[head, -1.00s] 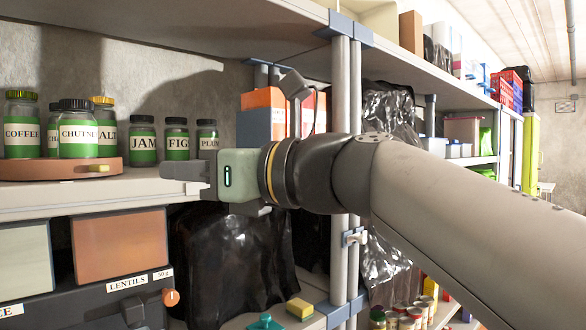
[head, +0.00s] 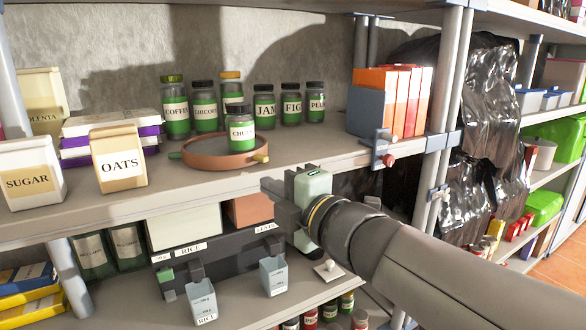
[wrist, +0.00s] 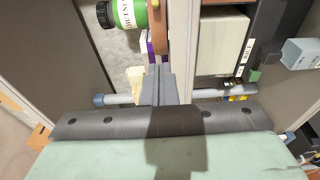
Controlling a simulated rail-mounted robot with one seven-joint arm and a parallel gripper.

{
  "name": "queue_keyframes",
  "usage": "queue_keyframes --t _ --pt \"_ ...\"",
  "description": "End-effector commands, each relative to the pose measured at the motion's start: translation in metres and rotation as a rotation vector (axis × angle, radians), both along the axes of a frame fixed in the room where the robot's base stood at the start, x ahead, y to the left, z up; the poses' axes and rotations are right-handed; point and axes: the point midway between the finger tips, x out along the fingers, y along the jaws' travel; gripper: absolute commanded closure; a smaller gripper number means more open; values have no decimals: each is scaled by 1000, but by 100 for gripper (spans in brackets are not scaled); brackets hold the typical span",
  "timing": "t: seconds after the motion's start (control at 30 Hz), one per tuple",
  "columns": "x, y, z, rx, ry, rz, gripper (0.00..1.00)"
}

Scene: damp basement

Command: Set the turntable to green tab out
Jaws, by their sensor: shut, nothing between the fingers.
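The turntable (head: 215,161) is a round terracotta tray with a raised rim on the upper shelf. A yellow tab (head: 261,157) sticks out at its right, and a small green tab (head: 175,155) shows at its left. A chutney jar (head: 240,125) stands on it. In the wrist view the jar (wrist: 125,14) and part of the turntable rim (wrist: 158,38) show near the fingers. My gripper (head: 268,187) is shut and empty, in front of the shelf edge, to the right of and lower than the turntable. Its fingertips (wrist: 155,72) touch nothing that I can see.
Several green-labelled jars (head: 264,107) stand behind the turntable. An oats box (head: 118,160) and a sugar box (head: 28,175) stand to the left. Orange boxes (head: 390,95) in a blue holder and a shelf post (head: 447,110) are at the right.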

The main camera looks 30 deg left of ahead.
Motion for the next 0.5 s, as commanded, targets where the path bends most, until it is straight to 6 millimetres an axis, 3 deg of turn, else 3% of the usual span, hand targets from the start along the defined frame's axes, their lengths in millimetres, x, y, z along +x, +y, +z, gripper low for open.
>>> queue_keyframes --t 0.4,0.5 --pt "34 81 1 -2 1 4 100" --pt "52 74 4 -3 -2 -1 100"
